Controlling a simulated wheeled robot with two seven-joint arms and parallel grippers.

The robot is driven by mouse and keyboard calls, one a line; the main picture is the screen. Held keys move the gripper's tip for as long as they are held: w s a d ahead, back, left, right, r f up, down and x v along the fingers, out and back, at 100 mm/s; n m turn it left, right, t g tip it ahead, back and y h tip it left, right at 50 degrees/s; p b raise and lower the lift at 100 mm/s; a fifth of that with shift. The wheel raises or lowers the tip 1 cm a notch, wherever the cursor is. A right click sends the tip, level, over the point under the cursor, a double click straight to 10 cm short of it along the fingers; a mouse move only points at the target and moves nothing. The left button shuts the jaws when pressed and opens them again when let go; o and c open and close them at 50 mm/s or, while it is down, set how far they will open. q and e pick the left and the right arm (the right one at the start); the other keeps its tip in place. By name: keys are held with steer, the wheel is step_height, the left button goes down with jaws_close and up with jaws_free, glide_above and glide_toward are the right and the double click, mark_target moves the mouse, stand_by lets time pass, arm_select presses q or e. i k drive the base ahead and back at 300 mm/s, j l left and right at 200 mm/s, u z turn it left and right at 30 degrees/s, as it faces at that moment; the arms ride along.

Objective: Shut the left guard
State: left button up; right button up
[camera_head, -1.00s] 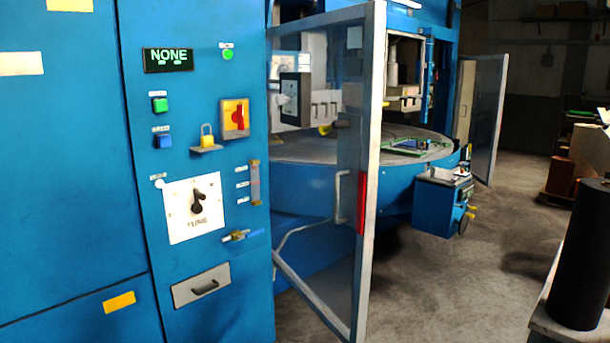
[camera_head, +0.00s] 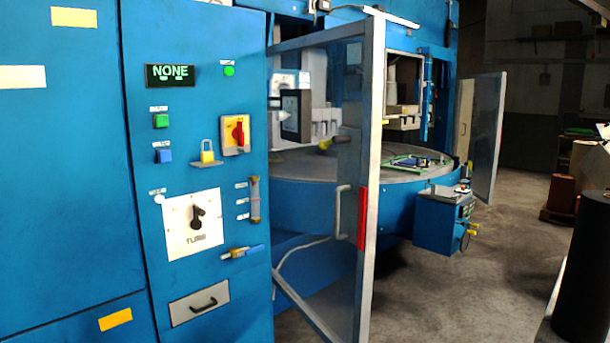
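The left guard (camera_head: 322,120) is a clear panel in a grey metal frame. It stands open, swung out from the blue cabinet's right edge toward me. A grey handle (camera_head: 340,212) and a red strip (camera_head: 362,218) are near its free edge. Behind it is the round table (camera_head: 310,165) of the blue machine, partly seen through the panel. Neither of my grippers shows in the head view.
The right guard (camera_head: 487,138) also stands open at the far side. A blue control box (camera_head: 440,225) juts out below the round table. A black cylinder (camera_head: 583,270) stands at the right. Grey floor (camera_head: 460,300) between is clear.

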mark_target(356, 203)
steer(key=i+j+z, duration=0.1)
steer(key=z, duration=0.3)
steer(key=i+j+z, duration=0.1)
steer(key=z, duration=0.35)
steer(key=i+j+z, duration=0.15)
steer(key=j, duration=0.25)
steer(key=i+j+z, duration=0.1)
steer(key=j, duration=0.35)
steer(key=i+j+z, duration=0.15)
steer(key=j, duration=0.35)
steer(key=i+j+z, duration=0.1)
steer(key=j, duration=0.35)
steer(key=i+j+z, duration=0.15)
steer(key=j, duration=0.35)
steer(key=i+j, duration=0.1)
steer(key=j, duration=0.2)
steer(key=i+j, duration=0.1)
steer(key=j, duration=0.5)
steer(key=i, duration=0.05)
